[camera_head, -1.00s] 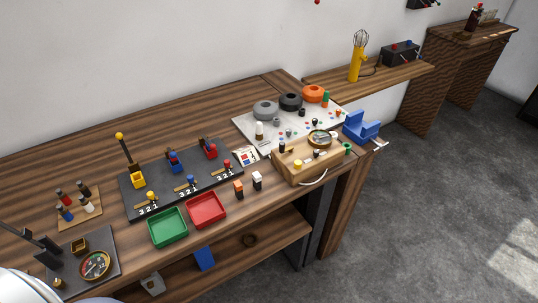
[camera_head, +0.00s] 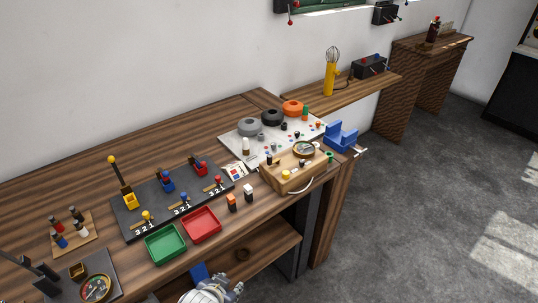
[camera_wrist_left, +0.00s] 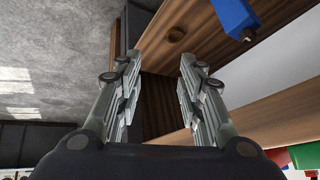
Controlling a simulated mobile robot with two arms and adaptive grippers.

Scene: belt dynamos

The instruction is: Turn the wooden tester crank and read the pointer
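The wooden tester (camera_head: 277,181) is a light wooden box on the front right part of the bench, with a round gauge (camera_head: 304,149) on top. The pointer is too small to read. A pale curved piece shows at its front and a green knob (camera_head: 330,157) at its right end; I cannot tell which part is the crank. My left gripper (camera_head: 232,288) is low at the bottom edge, in front of the bench and left of the tester, apart from it. In the left wrist view the left gripper (camera_wrist_left: 160,62) is open and empty. My right gripper is out of view.
Green (camera_head: 165,244) and red (camera_head: 201,224) trays sit at the bench's front edge. Two small blocks stand between the red tray and the tester. A lower shelf (camera_head: 255,254) holds a blue piece (camera_wrist_left: 235,15). Free floor lies to the right.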

